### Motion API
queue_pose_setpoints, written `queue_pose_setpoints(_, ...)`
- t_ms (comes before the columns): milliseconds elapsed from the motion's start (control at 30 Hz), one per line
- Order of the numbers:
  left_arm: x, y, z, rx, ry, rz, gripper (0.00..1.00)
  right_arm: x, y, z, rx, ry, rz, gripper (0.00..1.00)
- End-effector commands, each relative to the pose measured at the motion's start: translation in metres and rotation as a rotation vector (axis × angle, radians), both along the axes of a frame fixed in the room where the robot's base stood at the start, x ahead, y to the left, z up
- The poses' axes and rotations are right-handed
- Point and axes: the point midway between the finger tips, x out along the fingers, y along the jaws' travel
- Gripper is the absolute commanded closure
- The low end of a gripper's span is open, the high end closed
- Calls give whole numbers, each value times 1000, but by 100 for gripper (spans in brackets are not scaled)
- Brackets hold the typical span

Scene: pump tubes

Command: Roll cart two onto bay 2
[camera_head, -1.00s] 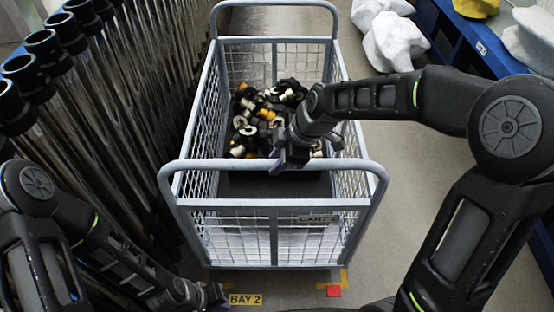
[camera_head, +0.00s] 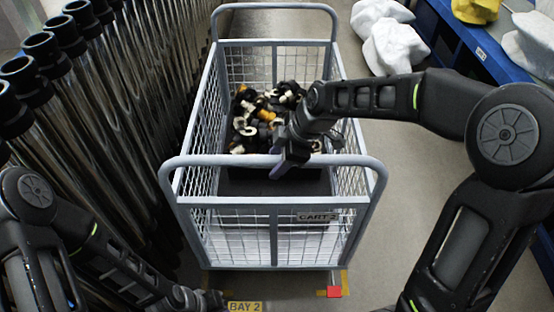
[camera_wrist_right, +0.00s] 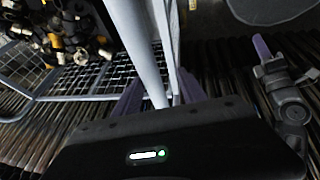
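Cart two (camera_head: 275,202) is a grey wire-mesh cart with a "CART 2" plate on its near side, in the middle of the head view. My right gripper (camera_head: 289,158) is at its near top handle bar. In the right wrist view the grey bar (camera_wrist_right: 150,60) runs between the purple fingers, which look closed on it. Bay 2 is marked by a yellow "BAY 2" floor label (camera_head: 245,306) and yellow tape corners (camera_head: 345,283) just at the cart's near end; the cart hides the rest. My left gripper (camera_head: 207,298) is low at left, beside the label, its fingers unclear.
Black, white and orange fittings (camera_head: 262,115) lie piled in the cart. A row of upright metal tubes with black tops (camera_head: 110,90) stands close along the left. A blue bench (camera_head: 455,40) and white bags (camera_head: 392,45) are at the right; floor between is clear.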

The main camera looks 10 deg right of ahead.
Motion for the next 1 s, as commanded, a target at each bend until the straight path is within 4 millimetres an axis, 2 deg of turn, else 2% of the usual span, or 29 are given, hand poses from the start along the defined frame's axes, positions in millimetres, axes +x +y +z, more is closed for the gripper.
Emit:
queue_pose_setpoints(367,0,0,-1,0,0,0,100,-2,-1,4,1,4,2,51)
queue_pose_setpoints(800,1,0,-10,-2,-4,-1,100,-18,-22,61,1,-1,0,51)
queue_pose_setpoints(1000,1,0,-10,-2,-4,-1,100,-21,-26,71,0,1,0,51)
